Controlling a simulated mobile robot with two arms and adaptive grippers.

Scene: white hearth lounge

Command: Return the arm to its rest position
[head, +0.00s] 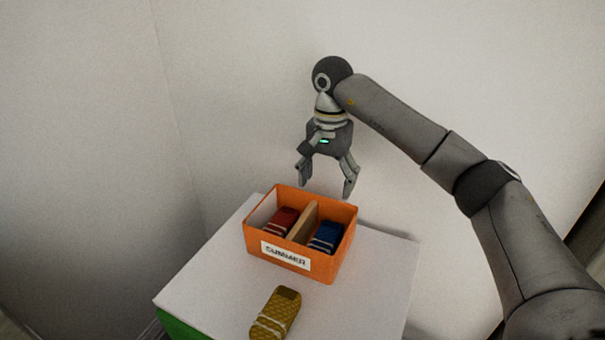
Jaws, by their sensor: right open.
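My right gripper (325,179) is open and empty. It points down above the back of an orange box (262,238), apart from it. The arm comes in from the right and reaches up and over. The box has a label that reads "SUMMER" and a tan divider (302,222) inside. A red bundle (281,223) lies in the left compartment. A blue bundle with pale bands (325,237) lies in the right compartment. My left gripper is not in view.
The box stands on a white tabletop (215,275) with a green side. A mustard-yellow bundle with pale bands (275,312) lies in front of the box, near the bottom of the view. White walls (235,90) close in behind. The tabletop left of the box is clear.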

